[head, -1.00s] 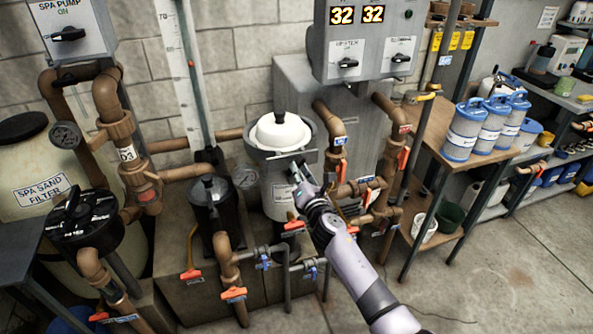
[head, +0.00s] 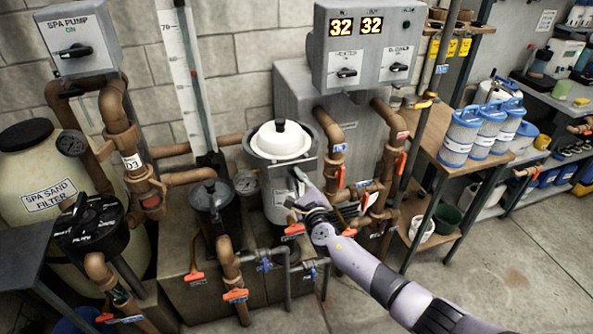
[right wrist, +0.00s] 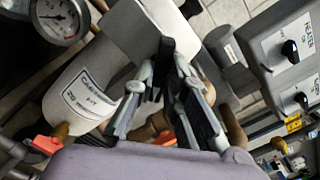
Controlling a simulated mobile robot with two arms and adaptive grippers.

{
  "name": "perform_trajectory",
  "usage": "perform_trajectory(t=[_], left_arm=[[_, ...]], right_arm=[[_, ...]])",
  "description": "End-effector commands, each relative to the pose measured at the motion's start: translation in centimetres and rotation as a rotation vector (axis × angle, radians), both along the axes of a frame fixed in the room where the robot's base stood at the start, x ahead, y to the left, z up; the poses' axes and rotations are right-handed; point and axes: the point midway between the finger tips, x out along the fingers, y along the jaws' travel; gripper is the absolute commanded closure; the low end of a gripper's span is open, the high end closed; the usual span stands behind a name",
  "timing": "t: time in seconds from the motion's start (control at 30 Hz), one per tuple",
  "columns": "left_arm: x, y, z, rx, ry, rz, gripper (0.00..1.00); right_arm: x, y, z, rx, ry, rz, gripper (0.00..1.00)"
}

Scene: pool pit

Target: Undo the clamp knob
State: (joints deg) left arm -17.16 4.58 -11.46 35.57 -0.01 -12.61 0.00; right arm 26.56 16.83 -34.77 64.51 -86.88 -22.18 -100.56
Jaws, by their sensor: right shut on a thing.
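The grey canister (head: 273,207) with a white domed lid (head: 281,139) and black top knob stands in the middle of the head view. A metal clamp band (head: 250,151) runs around it just under the lid. My right gripper (head: 298,182) is at the canister's right front, below the band. In the right wrist view my right gripper (right wrist: 168,55) is shut, with dark material between its fingers. The clamp knob is hidden by the fingers, so its shape cannot be made out. The canister's labelled body (right wrist: 75,100) is left of the fingers there. My left gripper is not in view.
Brown pipes (head: 335,140) with orange-handled valves rise close on the right. A grey control box (head: 365,50) hangs above.

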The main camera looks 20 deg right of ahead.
Motion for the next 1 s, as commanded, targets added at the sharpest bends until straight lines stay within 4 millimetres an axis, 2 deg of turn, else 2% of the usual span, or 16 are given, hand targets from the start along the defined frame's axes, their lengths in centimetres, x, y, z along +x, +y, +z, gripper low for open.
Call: perform_trajectory(t=[0.03, 0.3, 0.5, 0.77, 0.8, 1.0], left_arm=[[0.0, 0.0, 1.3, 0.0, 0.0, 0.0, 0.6], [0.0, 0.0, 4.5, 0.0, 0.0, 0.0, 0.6], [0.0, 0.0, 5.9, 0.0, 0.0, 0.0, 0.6], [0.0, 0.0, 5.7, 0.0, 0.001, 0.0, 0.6], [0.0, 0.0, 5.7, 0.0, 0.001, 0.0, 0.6], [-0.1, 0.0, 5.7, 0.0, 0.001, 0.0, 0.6]], right_arm=[[0.0, 0.0, 0.6, -0.098, -0.001, 0.0, 1.0], [0.0, 0.0, 0.6, -0.634, -0.019, 0.0, 1.0], [0.0, 0.0, 0.2, -0.945, -0.03, 0.0, 1.0], [0.0, 0.0, -0.1, -0.991, -0.033, 0.0, 1.0], [0.0, 0.0, -0.1, -0.991, -0.033, 0.0, 0.84], [0.0, 0.0, -0.1, -0.987, -0.033, 0.0, 0.71]])
